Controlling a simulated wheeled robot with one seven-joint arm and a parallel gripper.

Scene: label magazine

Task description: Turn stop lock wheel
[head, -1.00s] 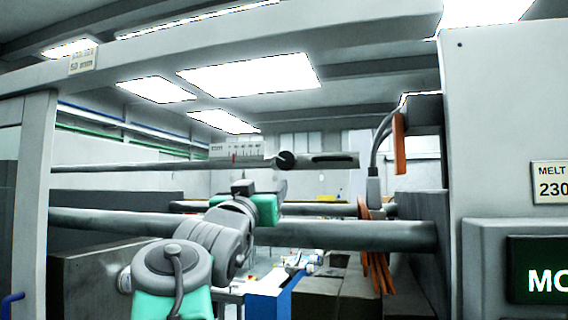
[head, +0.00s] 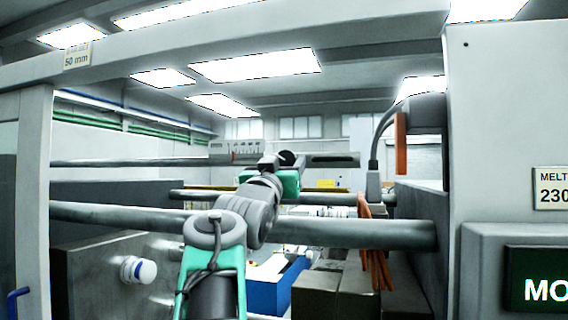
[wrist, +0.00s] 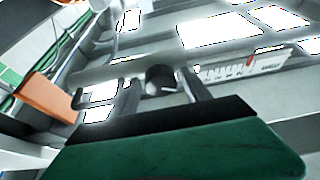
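The stop lock wheel is a small dark round knob (head: 287,158) on the horizontal rail (head: 333,160), next to a white scale with a red mark (head: 235,150). In the wrist view the knob (wrist: 160,79) lies between my two fingers. My gripper (head: 276,162) is at the rail and partly covers the wheel in the head view. Its fingers (wrist: 160,88) are apart, with visible gaps beside the knob. I cannot tell how far the fingertips reach past its face, or whether they touch it.
Thick grey bars (head: 345,233) run across below the rail. Orange strips (head: 375,250) and a grey cable (head: 378,140) hang to the right. A machine housing (head: 500,110) stands at the right. A blue bin (head: 270,288) and brown boxes (head: 318,293) are below.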

